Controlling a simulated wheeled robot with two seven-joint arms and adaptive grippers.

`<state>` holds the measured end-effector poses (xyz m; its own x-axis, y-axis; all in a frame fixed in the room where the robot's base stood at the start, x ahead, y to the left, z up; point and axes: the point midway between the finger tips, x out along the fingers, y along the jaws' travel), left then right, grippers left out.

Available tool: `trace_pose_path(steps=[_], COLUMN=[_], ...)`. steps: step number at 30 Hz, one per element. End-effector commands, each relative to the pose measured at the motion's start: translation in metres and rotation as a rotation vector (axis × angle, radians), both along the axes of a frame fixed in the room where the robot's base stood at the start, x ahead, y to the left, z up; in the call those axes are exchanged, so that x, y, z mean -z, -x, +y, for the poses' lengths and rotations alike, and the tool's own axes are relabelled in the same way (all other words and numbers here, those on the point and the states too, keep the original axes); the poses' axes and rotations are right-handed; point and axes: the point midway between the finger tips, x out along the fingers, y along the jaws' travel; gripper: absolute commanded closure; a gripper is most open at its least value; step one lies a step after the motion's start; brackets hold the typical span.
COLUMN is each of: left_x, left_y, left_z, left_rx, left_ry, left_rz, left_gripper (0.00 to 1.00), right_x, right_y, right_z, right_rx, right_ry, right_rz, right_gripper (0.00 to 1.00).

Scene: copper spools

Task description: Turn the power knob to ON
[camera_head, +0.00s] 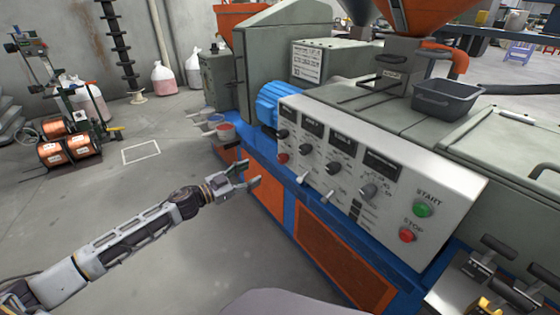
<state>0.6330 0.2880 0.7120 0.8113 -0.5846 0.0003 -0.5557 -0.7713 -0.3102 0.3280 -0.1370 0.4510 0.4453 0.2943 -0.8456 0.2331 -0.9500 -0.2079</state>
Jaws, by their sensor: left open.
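The control panel (445,222) is a pale sloping face on the machine. It carries a row of black knobs (335,167), small displays above them and a grey knob (368,191) near its middle. The labels are too small to read, so I cannot tell which knob is the power knob or how it is set. My left gripper (253,173) is open and empty. It is left of the panel, apart from it, with its fingers pointing toward the machine's blue frame. My right gripper is not in view.
A green START button (422,209) and a red STOP button (407,235) sit at the panel's right. Levers (302,177) stick out along its lower edge. A grey bin (446,98) stands on top of the machine. Copper spools (83,146) stand at far left.

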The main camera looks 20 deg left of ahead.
Motion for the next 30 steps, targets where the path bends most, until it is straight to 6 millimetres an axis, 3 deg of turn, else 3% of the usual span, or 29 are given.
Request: trace_pose_path(steps=[11,30], left_x=[0.0,0.0], left_y=[-0.005,-0.032], left_z=[-0.003,-0.022], left_rx=[-0.001,-0.002], left_ry=[0.001,0.002], left_rz=[0.0,-0.001], left_gripper=[0.42,0.42], right_x=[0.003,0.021], right_y=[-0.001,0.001], right_z=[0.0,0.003], right_rx=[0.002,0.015], right_ry=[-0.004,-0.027], right_rz=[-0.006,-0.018], right_gripper=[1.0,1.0])
